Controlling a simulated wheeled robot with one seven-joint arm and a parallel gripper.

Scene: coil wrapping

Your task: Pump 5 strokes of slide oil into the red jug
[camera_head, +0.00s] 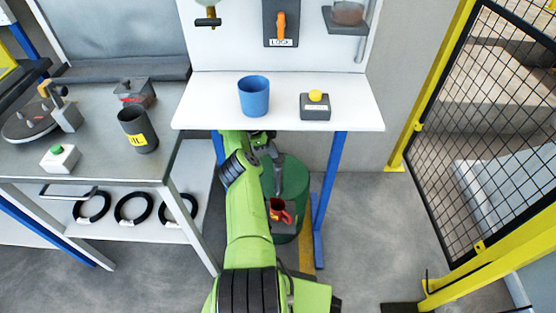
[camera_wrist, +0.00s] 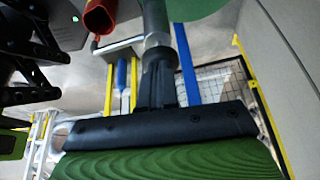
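The red jug (camera_head: 283,215) stands upright with its dark mouth up on a small grey stand (camera_head: 286,229), in front of the dark green drum (camera_head: 296,180) under the white table. In the wrist view the jug (camera_wrist: 100,15) is cut off at the top left edge. My gripper (camera_head: 273,160) is above and behind the jug, at the drum, partly hidden by my arm and the table. In the wrist view my gripper's black fingers (camera_wrist: 158,70) are close together around a grey rod-like part, apparently the pump handle (camera_wrist: 155,25). The oil level is not visible.
The white table (camera_head: 210,105) above holds a blue cup (camera_head: 254,96) and a yellow-button box (camera_head: 316,105). Blue table legs (camera_head: 328,175) flank the drum. A grey bench (camera_head: 92,155) stands left, a yellow-framed mesh fence (camera_head: 490,120) right. Floor right of the drum is clear.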

